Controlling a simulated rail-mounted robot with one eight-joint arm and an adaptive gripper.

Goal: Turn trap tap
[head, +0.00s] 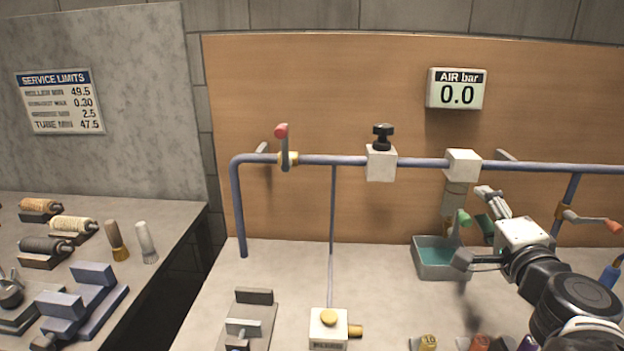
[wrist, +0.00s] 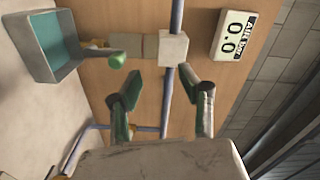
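The trap (head: 455,197) hangs under a white block (head: 463,164) on the blue-grey pipe. It shows in the wrist view as a grey and tan cylinder (wrist: 132,45). Its tap has a green-ended handle (head: 463,217), also seen in the wrist view (wrist: 118,61). My gripper (head: 473,225) is open and empty, close to the trap's right and front. In the wrist view my gripper (wrist: 162,76) has its green-padded fingers spread wide. The green handle is beyond and left of the left fingertip there, not between the fingers. Whether they touch is unclear.
A grey tray with teal inside (head: 440,277) sits below the trap. A red-handled lever (head: 284,145) and a black-knobbed valve (head: 381,160) are on the pipe to the left. Another red-ended lever (head: 592,220) is at right. The AIR bar display (head: 457,89) reads 0.0.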

